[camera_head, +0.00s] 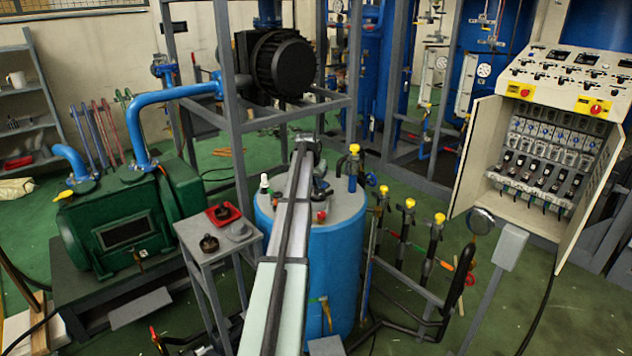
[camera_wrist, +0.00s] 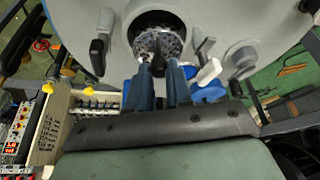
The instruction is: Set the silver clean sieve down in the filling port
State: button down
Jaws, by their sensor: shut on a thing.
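My gripper (camera_wrist: 158,66) is shut on the silver sieve (camera_wrist: 158,43), a round perforated disc at its fingertips in the wrist view. The sieve is at the round dark opening of the filling port (camera_wrist: 160,19) in the grey tank lid (camera_wrist: 75,22). The sieve overlaps the near part of the opening; I cannot tell whether it touches the rim or hangs above it. In the head view my arm reaches over the blue tank (camera_head: 335,265) and hides the sieve and most of the port.
Black clamps (camera_wrist: 98,52) stand around the port. A small side table (camera_head: 190,232) left of the tank holds a red dish (camera_head: 223,212), a dark round part (camera_head: 209,243) and a grey round part (camera_head: 239,231). Yellow-topped valves (camera_head: 409,204) stand right of the tank.

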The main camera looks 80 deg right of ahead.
jog(key=shift+f, duration=1.65)
dwell(2.3)
jog(key=c, duration=0.9)
grip_release()
jog(key=shift+c, duration=0.2)
jog(key=shift+o, duration=0.3)
jog(key=o, duration=0.5)
jog(key=shift+r, duration=3.5)
